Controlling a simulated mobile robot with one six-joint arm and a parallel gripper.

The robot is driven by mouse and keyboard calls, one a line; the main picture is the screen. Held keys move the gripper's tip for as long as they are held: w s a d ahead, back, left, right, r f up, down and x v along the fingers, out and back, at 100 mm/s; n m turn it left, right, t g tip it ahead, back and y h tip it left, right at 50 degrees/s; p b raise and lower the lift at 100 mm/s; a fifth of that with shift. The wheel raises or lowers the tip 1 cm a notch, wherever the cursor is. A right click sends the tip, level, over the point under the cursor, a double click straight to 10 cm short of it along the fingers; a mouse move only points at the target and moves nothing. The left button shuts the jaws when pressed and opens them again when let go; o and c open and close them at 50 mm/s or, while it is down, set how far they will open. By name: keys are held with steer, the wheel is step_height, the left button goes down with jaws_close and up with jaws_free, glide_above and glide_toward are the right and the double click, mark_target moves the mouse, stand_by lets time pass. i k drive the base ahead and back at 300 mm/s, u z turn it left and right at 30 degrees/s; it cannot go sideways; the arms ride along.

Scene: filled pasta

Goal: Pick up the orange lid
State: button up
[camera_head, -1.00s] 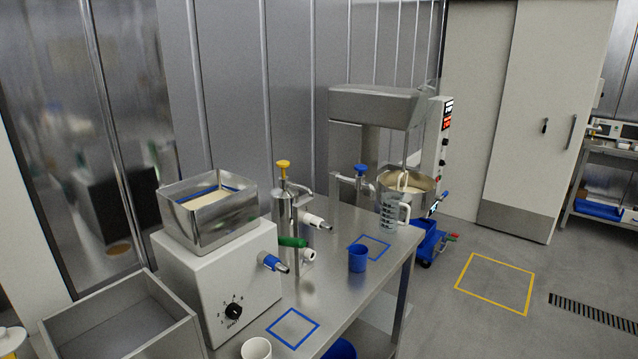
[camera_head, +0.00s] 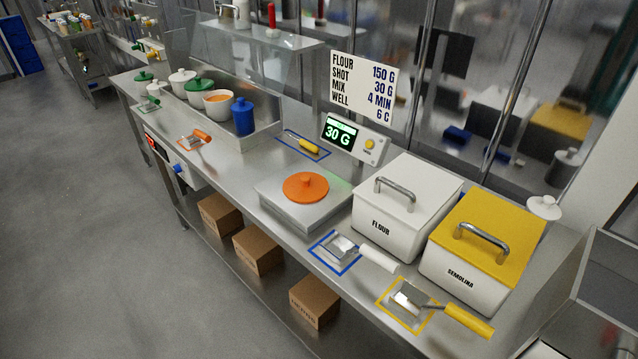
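The orange lid (camera_head: 306,187) is round with a small knob on top. It lies flat on the steel plate of the scale (camera_head: 290,212), near the middle of the steel counter (camera_head: 233,178). The scale's display (camera_head: 340,134) behind it reads 30 G. Nothing covers the lid. My gripper does not show in the head view.
Right of the scale stand a white FLOUR bin (camera_head: 405,207) and a yellow-lidded SEMOLINA bin (camera_head: 480,250). Scoops lie in blue and yellow outlines in front. To the left, a steel tray holds several pots and a blue container (camera_head: 243,117). Boxes (camera_head: 257,250) sit below.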

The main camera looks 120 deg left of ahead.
mark_target(303, 186)
steer(key=z, duration=0.05)
steer(key=k, duration=0.2)
steer(key=u, duration=3.7)
steer(key=k, duration=0.4)
steer(key=u, duration=1.9)
